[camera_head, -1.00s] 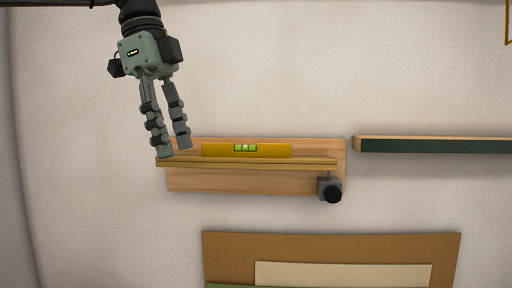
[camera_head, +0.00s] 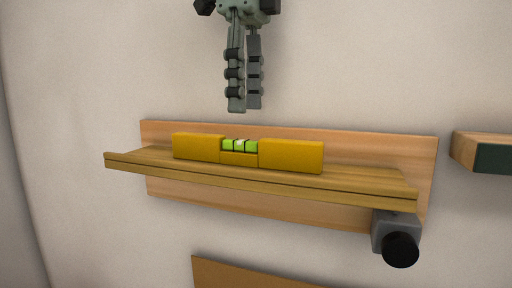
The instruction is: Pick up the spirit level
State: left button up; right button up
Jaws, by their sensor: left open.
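The yellow spirit level (camera_head: 292,156) with green vials in its middle stands lengthwise on a wooden shelf (camera_head: 290,183), in front of the shelf's wooden backboard. My left gripper (camera_head: 244,109) hangs from the top of the view with its fingers pointing down. Its fingertips are above the middle of the level in the picture, apart from it, against the pale wall. It is open and holds nothing, though the two fingers look close together from this angle. My right gripper is not in view.
A grey block with a black round knob (camera_head: 400,249) sits under the shelf's right end. A wooden ledge with a dark green front (camera_head: 490,154) is at the right edge. A brown panel (camera_head: 235,272) shows below. The wall above the shelf is clear.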

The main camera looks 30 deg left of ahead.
aim_at(241, 137)
pick_arm(q)
jog(key=shift+s+f, duration=0.2)
jog(key=shift+f, duration=0.35)
jog(key=shift+s+f, duration=0.2)
jog(key=shift+f, duration=0.3)
jog(key=f, duration=0.5)
jog(key=shift+a+b, duration=0.2)
jog(key=shift+b, duration=0.1)
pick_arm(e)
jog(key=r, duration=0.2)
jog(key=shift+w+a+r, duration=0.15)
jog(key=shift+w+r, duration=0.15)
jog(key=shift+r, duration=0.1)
pick_arm(q)
jog(key=shift+c, duration=0.4)
jog(key=shift+r, duration=0.1)
grip_shut()
